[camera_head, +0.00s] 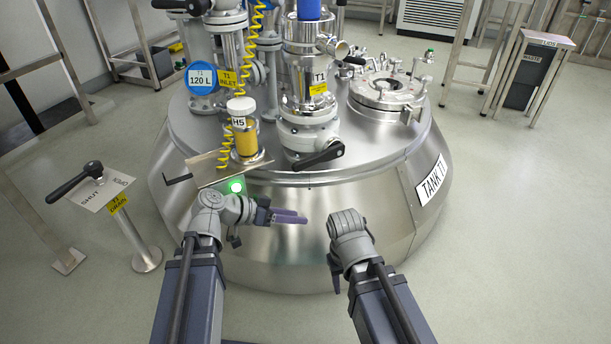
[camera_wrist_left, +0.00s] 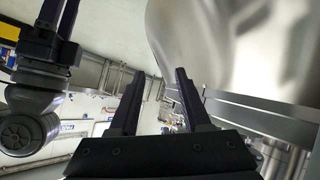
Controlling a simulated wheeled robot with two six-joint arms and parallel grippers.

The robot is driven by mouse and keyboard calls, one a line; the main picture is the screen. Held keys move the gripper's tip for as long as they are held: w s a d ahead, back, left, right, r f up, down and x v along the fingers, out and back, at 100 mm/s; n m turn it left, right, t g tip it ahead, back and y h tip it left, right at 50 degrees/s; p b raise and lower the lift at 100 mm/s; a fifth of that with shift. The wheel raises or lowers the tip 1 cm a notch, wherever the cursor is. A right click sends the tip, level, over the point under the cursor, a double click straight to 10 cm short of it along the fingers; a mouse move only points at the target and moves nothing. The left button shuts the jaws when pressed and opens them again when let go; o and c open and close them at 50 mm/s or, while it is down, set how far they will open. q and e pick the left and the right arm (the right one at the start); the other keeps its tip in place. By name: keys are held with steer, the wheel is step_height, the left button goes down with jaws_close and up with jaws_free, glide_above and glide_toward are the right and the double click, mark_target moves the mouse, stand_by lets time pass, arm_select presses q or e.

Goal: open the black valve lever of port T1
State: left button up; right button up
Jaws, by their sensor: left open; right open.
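The black valve lever (camera_head: 320,155) sits at the foot of the steel port T1 (camera_head: 308,80) on the tank lid. In the left wrist view my left gripper (camera_wrist_left: 156,75) is open and empty. My right gripper (camera_head: 335,283) is lower and to the right, its fingers mostly hidden behind the wrist. It is open, and nothing shows in it.
A jar marked H5 (camera_head: 243,135) stands on a bracket left of the lever, beside a coiled yellow hose (camera_head: 226,130). A green light (camera_head: 236,187) glows below it. A drain post with another black lever (camera_head: 75,183) stands at left. A hatch (camera_head: 388,90) lies right of the port.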

mark_target(292, 168)
arm_select(q)
steer(key=w+a+r+m+t+h, duration=0.1)
steer(key=r, duration=0.2)
steer(key=w+a+r+m+t+h, duration=0.1)
steer(key=r+t, duration=0.1)
steer(key=r, duration=0.2)
steer(key=w+a+r+m+t+h, duration=0.1)
steer(key=r+t+h, duration=0.1)
steer(key=r, duration=0.2)
steer(key=shift+a+r, duration=0.25)
steer(key=shift+x, duration=3.95)
steer(key=shift+c, duration=0.4)
jaws_close()
steer(key=shift+a, duration=0.1)
